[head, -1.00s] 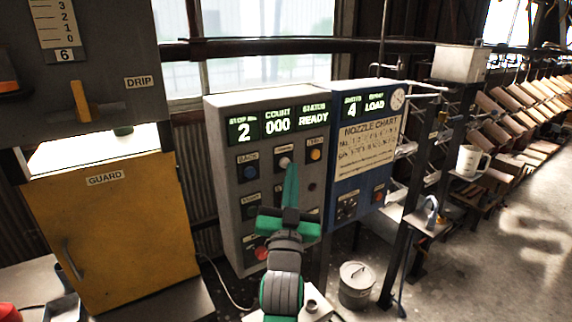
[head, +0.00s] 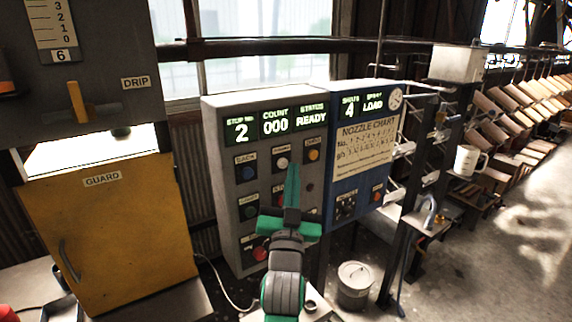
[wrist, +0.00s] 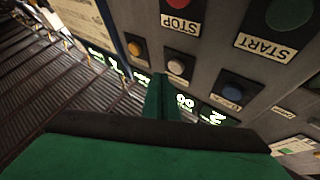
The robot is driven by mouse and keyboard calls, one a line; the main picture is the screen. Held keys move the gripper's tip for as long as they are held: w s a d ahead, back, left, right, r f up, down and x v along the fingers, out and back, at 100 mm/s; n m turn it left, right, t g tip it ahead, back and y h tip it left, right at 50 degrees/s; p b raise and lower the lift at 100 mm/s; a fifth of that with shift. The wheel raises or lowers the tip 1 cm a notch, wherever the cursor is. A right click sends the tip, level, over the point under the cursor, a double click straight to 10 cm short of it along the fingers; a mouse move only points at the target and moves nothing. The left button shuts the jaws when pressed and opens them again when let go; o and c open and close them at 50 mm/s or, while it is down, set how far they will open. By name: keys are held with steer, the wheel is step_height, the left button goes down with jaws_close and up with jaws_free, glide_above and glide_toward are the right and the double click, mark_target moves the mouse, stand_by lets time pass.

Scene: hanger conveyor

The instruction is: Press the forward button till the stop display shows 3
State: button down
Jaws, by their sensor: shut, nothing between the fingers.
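The grey control panel (head: 222,180) stands ahead with a stop display (head: 241,131) showing 2. Below the displays are a blue button (head: 247,172) labelled BACK, a white button (head: 282,162) beside it and an orange button (head: 313,155) on the right. The white button's label is too small to read. My gripper (head: 293,168) is shut and empty, its tips just right of the white button in the head view. In the wrist view the white button (wrist: 176,67) appears just beyond the fingertips (wrist: 161,80); I cannot tell whether they touch it.
The count display (head: 275,123) reads 000 and the status display (head: 312,117) reads READY. A red STOP button (wrist: 181,3) and a green START button (wrist: 289,12) are on the same panel. A blue panel (head: 340,185) adjoins on the right, a yellow guard (head: 110,235) stands left.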

steer(key=shift+a, duration=0.35)
steer(key=shift+s, duration=0.1)
steer(key=shift+d, duration=0.2)
steer(key=shift+w+a, duration=0.15)
steer(key=shift+w, duration=0.05)
steer(key=shift+w+a, duration=0.15)
steer(key=shift+w, duration=0.05)
